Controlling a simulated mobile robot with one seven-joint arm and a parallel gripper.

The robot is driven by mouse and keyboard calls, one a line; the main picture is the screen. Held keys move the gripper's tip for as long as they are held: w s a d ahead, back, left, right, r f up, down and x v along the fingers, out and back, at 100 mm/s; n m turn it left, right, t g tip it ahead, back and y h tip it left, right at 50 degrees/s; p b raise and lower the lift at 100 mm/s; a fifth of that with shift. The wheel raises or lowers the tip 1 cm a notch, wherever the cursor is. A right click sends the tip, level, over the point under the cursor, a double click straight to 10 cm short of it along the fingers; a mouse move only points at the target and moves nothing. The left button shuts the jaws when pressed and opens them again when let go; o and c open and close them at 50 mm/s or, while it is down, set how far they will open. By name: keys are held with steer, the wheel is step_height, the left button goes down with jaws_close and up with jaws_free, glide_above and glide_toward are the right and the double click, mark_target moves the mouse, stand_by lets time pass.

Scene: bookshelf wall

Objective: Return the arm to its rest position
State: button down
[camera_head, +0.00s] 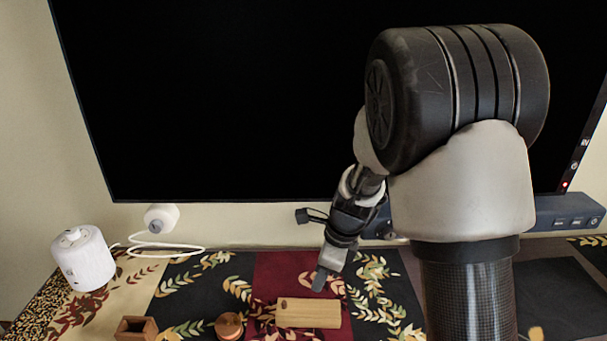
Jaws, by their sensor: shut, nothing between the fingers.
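My gripper (320,280) is at the end of my arm, pointing down over the patterned cloth near the middle of the view. It is shut and holds nothing. Its tip shows just above the far edge of a light wooden board (309,314) in this view; whether it touches the board I cannot tell. My arm's large black and white links fill the right half and hide part of the table and screen behind.
A patterned cloth (205,290) covers the table. A round wooden piece (229,325) and a small wooden box (137,328) lie left of the board. A white cylindrical device (84,258) stands far left. A large black screen (230,100) stands behind, with a dark blue bar (565,212) at right.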

steer(key=s+d+r+n+t, duration=0.1)
steer(key=s+d+r+n, duration=0.1)
steer(key=s+r+n, duration=0.35)
steer(key=s+d+r+n+t, duration=0.1)
steer(key=s+d+r+n, duration=0.15)
steer(key=r+n, duration=0.55)
steer(key=s+d+r+n+t+h, duration=0.3)
steer(key=s+d+r+n, duration=0.2)
steer(key=s+r+n, duration=0.55)
step_height(320, 180, up, 13)
steer(key=s+m+p, duration=0.1)
steer(key=m+p, duration=0.1)
steer(key=p, duration=1.3)
steer(key=shift+a+m, duration=0.15)
steer(key=shift+m, duration=0.15)
steer(key=shift+s, duration=0.1)
